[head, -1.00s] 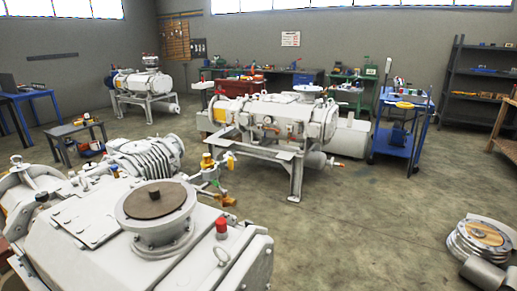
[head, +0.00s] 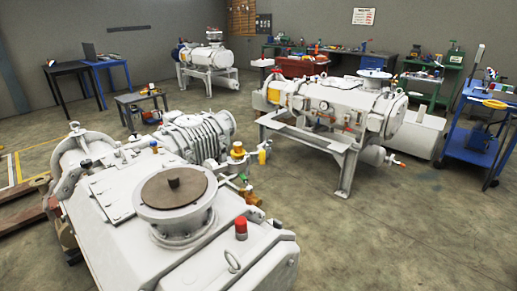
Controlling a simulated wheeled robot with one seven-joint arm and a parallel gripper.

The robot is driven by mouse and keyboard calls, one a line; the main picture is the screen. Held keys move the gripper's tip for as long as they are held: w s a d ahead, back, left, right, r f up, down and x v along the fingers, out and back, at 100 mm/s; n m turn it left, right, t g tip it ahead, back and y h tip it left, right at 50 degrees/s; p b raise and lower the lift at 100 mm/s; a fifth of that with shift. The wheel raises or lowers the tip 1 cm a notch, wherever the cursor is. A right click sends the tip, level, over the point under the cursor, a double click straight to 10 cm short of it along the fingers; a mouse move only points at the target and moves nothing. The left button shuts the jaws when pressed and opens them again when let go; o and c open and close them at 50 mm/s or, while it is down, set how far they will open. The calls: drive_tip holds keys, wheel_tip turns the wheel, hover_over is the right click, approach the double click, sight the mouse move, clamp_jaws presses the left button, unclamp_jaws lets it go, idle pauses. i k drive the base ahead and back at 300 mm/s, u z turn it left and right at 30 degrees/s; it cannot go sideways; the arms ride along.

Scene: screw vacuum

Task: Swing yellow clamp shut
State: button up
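My gripper is not in view. No part is clearly recognisable as the yellow clamp. A yellow patch (head: 273,96) shows at the left end of the grey-white machine (head: 330,108) in the middle. Small yellow fittings (head: 238,151) sit on pipework behind the large near machine (head: 150,235). These parts are too small to tell whether any is a clamp, or open or shut.
The near machine fills the lower left, with a round brown-topped flange (head: 176,190) and a red cap (head: 241,228). A blue cart (head: 470,140) stands at right. A low grey table (head: 140,99) stands behind. Floor at lower right (head: 420,230) is clear.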

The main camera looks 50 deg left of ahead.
sight(260, 156)
drive_tip(key=u, duration=1.05)
drive_tip(key=k, duration=0.75)
drive_tip(key=z, duration=1)
drive_tip(key=k, duration=0.6)
drive_tip(key=z, duration=0.15)
drive_tip(key=i, duration=0.8)
drive_tip(key=u, duration=1.05)
drive_tip(key=i, duration=1)
drive_tip(key=u, duration=0.9)
drive_tip(key=i, duration=0.35)
drive_tip(key=u, duration=0.05)
